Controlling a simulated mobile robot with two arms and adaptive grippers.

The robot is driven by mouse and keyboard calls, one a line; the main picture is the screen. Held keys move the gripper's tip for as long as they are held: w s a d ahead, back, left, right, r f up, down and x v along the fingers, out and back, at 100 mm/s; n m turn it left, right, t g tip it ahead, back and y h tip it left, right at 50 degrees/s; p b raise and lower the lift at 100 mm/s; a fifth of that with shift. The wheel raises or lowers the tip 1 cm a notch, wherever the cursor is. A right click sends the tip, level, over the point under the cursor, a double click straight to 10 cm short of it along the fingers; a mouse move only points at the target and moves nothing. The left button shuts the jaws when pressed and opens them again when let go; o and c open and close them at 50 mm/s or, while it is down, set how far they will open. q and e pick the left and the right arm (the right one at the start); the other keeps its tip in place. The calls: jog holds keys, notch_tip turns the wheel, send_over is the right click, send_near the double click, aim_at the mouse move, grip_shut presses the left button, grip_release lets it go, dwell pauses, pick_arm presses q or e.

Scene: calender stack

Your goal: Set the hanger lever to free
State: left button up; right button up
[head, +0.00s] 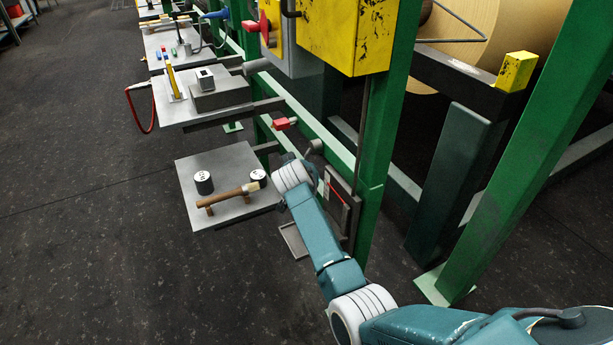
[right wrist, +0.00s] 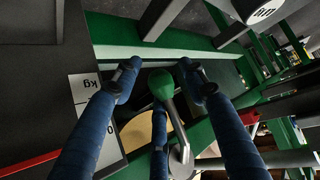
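A lever with a green rounded knob (right wrist: 161,84) and a grey metal arm (right wrist: 181,158) shows in the right wrist view; I take it for the hanger lever. My right gripper (right wrist: 159,68) has its blue fingers spread around the knob, one on each side and a third below. The fingers look open, and I cannot tell whether any touches the knob. In the head view my right arm reaches in from the lower right, with its wrist beside the green frame; its fingers are mostly hidden there. My left gripper is out of view.
A grey shelf (head: 185,172) holds a wooden-handled hammer (head: 228,196) and white-topped cylinders (head: 203,183). A red-ended lever (head: 284,123) sits above. A green post (head: 377,130) is close by.

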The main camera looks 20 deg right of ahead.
jog(key=shift+d, duration=0.1)
dwell(0.3)
jog(key=shift+r, duration=0.1)
jog(key=v, duration=0.7)
jog(key=shift+s, duration=0.1)
dwell(0.4)
